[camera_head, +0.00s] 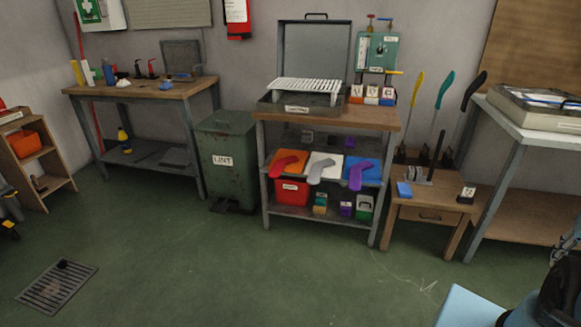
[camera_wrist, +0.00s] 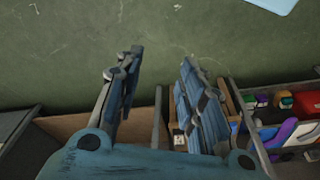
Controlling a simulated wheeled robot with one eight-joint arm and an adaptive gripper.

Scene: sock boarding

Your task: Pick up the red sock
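The red sock (camera_head: 285,163) lies on an orange tray on the middle shelf of the metal workbench (camera_head: 330,118). A grey sock (camera_head: 321,168) on a white tray and a purple sock (camera_head: 357,173) on a blue tray lie to its right. The purple sock also shows in the wrist view (camera_wrist: 283,134), where I cannot make out the red sock. My gripper (camera_wrist: 160,72) is open and empty in the wrist view, its two blue fingers apart over the area by the small wooden table, away from the socks.
A red bin (camera_head: 291,191) and small containers stand on the shelf below. A green lint bin (camera_head: 224,158) stands left of the workbench, a small wooden table (camera_head: 430,212) right of it. The green floor in front is clear, with a drain grate (camera_head: 58,287) at left.

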